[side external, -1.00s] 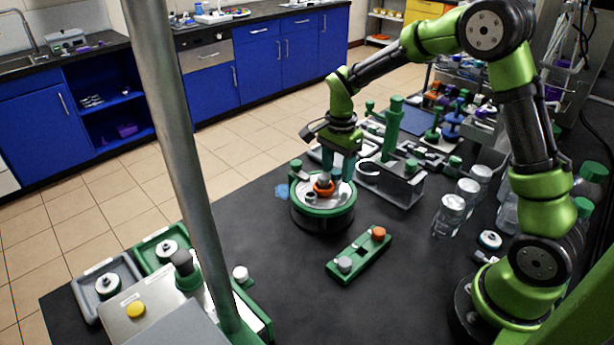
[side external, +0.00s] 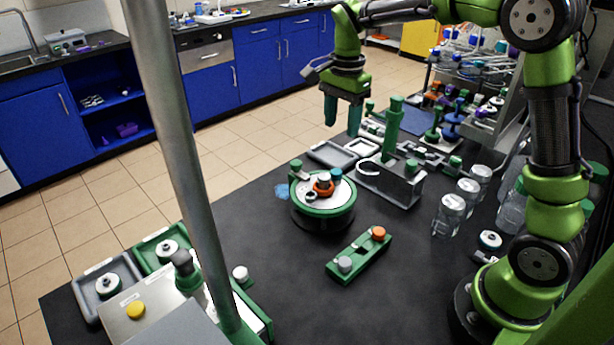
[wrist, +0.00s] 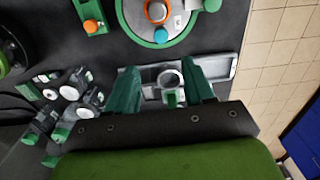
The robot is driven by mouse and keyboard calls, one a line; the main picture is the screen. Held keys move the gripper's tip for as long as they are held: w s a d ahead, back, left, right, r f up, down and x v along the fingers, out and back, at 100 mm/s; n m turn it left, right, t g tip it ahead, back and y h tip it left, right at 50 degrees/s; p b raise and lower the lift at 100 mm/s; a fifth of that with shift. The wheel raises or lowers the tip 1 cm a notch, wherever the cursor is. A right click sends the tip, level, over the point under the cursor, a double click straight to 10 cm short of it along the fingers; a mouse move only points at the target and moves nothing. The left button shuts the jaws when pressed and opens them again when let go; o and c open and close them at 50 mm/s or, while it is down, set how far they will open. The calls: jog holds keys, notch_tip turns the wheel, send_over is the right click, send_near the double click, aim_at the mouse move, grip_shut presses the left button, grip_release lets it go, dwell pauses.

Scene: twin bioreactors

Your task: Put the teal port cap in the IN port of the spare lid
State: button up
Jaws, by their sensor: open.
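The spare lid (side external: 338,204) is a pale disc in a round green-rimmed holder on the black table; it also shows at the top of the wrist view (wrist: 134,20). The teal port cap (side external: 336,174) sits upright on the far side of the lid, seemingly seated in a port; it also shows in the wrist view (wrist: 161,35). I cannot read the port labels. An orange ring (side external: 321,191) with a grey top is at the lid's middle. My gripper (side external: 343,115) is open and empty, raised above and beyond the lid, apart from the cap.
A green rack (side external: 351,265) in front holds an orange cap (side external: 378,233) and a grey cap (side external: 345,264), with an empty place between. A grey metal stand (side external: 400,186) with a green post is right of the lid. Clear jars (side external: 449,215) stand further right.

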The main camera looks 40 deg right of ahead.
jog(key=s+a+r+n+t+y, duration=0.1)
jog(key=s+a+n+t, duration=0.2)
jog(key=s+n, duration=0.3)
jog(key=s+a+r+n+t+y, duration=0.1)
jog(key=s+a+n+t, duration=0.3)
jog(key=s, duration=0.9)
jog(key=r+n, duration=0.1)
jog(key=n, duration=0.2)
jog(key=shift+a+r+n, duration=0.15)
jog(key=shift+r+n, duration=0.05)
jog(key=shift+n, duration=0.1)
